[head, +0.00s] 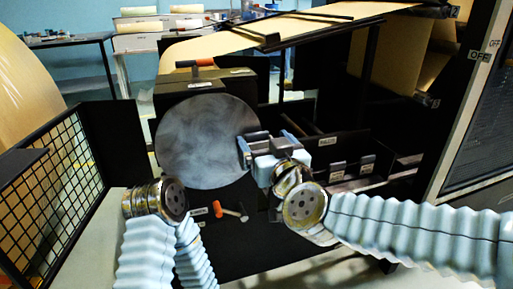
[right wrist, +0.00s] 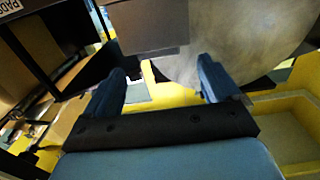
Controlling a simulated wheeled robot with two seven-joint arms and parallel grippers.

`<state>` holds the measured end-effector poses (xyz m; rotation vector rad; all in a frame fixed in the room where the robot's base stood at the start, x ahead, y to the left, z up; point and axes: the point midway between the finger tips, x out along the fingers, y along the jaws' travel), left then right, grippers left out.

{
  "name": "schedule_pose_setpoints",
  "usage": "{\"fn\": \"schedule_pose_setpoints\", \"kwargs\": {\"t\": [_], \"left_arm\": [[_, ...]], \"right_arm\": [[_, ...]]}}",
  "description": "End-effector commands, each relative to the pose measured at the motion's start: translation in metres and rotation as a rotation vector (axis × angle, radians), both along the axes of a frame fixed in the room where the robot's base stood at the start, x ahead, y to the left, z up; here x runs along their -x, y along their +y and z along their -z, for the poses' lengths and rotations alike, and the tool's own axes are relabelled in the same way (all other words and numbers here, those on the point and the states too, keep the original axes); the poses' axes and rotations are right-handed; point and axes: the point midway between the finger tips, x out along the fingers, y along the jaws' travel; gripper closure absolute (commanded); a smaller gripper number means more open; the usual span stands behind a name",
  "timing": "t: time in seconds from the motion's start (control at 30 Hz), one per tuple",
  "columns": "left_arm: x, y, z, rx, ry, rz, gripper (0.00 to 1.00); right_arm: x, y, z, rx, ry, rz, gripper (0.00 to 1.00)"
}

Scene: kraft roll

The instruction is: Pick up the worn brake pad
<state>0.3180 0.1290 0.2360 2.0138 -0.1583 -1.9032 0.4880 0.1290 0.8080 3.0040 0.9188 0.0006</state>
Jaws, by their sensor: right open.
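A large round grey disc (head: 200,142) stands upright at the centre of the head view, and part of it shows at the top of the right wrist view (right wrist: 215,50). A dark grey block (head: 257,135), which looks like the worn brake pad, sits at the disc's right edge. In the right wrist view a grey-brown block (right wrist: 148,35) lies beyond my fingertips, in front of the disc. My right gripper (head: 266,148) is open beside the disc's right edge, its fingers (right wrist: 165,85) apart with nothing gripped. My left wrist (head: 155,200) shows low on the left, but its gripper does not.
A labelled black bin (head: 327,142) with small dark blocks is right of the disc. An orange-handled tool (head: 195,64) lies above the disc, and a hammer (head: 230,210) is below it. A mesh panel (head: 50,215) stands left. A cabinet (head: 475,120) stands right.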

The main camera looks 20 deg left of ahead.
Motion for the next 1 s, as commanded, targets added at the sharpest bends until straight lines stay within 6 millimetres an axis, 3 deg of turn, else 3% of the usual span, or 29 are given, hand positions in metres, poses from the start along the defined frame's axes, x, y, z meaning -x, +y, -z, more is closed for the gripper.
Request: {"fn": "schedule_pose_setpoints", "kwargs": {"t": [0.2, 0.47, 0.87, 1.0], "left_arm": [[0.000, 0.000, -0.001, 0.000, 0.000, 0.000, 0.66], [0.000, 0.000, -0.001, 0.000, 0.000, 0.000, 0.66], [0.000, 0.000, -0.001, 0.000, 0.000, 0.000, 0.66], [0.000, 0.000, -0.001, 0.000, 0.000, 0.000, 0.66]], "right_arm": [[-0.025, 0.017, 0.003, -0.001, 0.001, -0.001, 0.11], [-0.027, 0.018, 0.003, -0.001, -0.001, 0.000, 0.11], [-0.027, 0.018, 0.003, -0.001, 0.001, 0.000, 0.72], [-0.027, 0.017, 0.003, -0.001, 0.000, 0.000, 0.74]]}}
